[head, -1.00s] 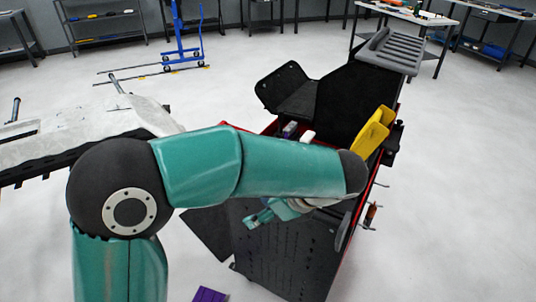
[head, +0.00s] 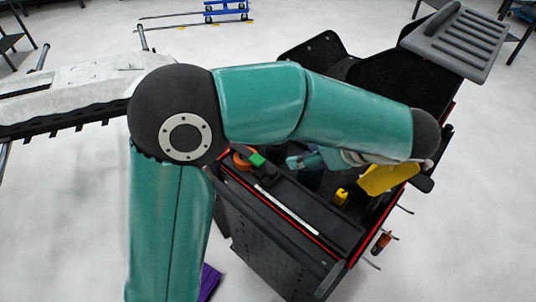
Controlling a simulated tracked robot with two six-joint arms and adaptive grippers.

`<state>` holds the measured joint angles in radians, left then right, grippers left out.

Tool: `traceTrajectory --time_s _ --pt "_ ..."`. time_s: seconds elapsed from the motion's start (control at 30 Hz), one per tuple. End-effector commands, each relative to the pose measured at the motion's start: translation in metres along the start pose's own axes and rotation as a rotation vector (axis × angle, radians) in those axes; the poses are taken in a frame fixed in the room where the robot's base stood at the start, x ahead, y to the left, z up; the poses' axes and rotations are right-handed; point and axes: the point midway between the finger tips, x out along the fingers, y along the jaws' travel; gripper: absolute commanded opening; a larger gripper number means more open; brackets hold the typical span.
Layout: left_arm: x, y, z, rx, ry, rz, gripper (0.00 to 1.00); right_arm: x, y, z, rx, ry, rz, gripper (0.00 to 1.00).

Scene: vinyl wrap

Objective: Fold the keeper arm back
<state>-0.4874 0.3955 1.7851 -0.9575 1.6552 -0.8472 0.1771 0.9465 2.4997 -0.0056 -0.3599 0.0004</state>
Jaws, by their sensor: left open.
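I cannot make out a keeper arm for certain. A white panel (head: 85,88) lies on a dark stand at the left, with upright posts (head: 143,40) at its far edge. My left arm crosses the middle of the head view, and its wrist bends back toward the left. My left gripper (head: 303,161) is open, small in view and partly hidden under my forearm. It shows over the open top of the black and red tool cart (head: 275,262). I see nothing between its fingers. My right gripper is out of view.
The cart holds an orange and green item (head: 250,158), a white strip (head: 287,208) and a small yellow item (head: 341,196). A yellow bin (head: 388,178) and an orange-handled tool (head: 381,243) hang on its right side. A grey ribbed tray (head: 458,42) stands behind. Floor is clear between stand and cart.

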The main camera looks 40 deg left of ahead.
Motion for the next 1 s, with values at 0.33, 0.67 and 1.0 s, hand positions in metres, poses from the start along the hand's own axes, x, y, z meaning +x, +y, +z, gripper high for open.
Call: traceTrajectory --time_s 0.33,0.67,1.0 --pt "0.077 0.009 0.007 -0.020 -0.001 0.027 0.58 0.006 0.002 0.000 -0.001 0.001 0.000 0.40" --pt "0.141 0.011 0.008 -0.022 0.001 0.027 0.58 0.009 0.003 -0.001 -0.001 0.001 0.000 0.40" --pt "0.164 0.011 0.008 -0.022 0.000 0.023 0.58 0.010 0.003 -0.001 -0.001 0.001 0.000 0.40"
